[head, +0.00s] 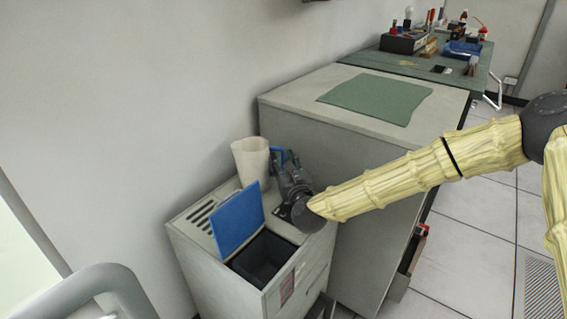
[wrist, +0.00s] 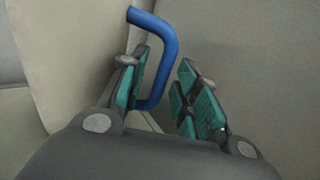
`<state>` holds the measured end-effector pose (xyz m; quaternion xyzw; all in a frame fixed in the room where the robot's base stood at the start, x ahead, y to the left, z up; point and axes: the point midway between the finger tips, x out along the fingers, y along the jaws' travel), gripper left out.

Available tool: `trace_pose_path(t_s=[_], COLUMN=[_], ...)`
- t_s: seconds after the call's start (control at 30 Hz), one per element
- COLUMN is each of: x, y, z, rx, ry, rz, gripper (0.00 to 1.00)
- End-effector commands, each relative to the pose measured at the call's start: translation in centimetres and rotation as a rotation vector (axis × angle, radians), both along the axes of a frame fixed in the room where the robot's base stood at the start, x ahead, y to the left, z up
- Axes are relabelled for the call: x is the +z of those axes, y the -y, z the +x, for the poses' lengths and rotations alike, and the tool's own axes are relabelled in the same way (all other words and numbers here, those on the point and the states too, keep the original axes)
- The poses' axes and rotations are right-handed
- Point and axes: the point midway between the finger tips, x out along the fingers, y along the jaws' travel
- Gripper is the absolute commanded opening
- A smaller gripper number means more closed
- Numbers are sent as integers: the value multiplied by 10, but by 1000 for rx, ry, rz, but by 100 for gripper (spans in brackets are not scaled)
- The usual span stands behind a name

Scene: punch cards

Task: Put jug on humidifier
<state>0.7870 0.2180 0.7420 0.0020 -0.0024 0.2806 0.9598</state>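The jug (head: 250,160) is cream-white with a blue handle. In the head view it appears upright at the back corner of the humidifier's top; its base is partly hidden, so I cannot tell exactly what it rests on. The humidifier (head: 250,258) is a grey cabinet with a vent grille, a raised blue lid (head: 237,221) and an open dark well. My gripper (head: 283,160) is beside the jug, on its handle side. In the wrist view the blue handle (wrist: 168,62) lies between the open green-padded fingers, close to the left one. The jug body (wrist: 75,50) fills the left.
A taller grey cabinet (head: 300,107) with a green mat (head: 376,97) stands just right of the humidifier. A green bench (head: 450,66) with tools is behind it. A wall is close behind the jug. A grey rail (head: 105,277) curves at the lower left.

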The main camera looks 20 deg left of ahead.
Motion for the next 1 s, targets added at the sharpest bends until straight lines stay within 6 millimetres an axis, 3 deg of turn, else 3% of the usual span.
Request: trace_pose_path(t_s=[0.37,0.8,1.0], x=[2,2,2], y=[5,47,59], z=[-7,-72,-93], rx=[0,-1,0], ry=[-1,-3,-1], rz=[0,1,2], gripper=[32,32,32])
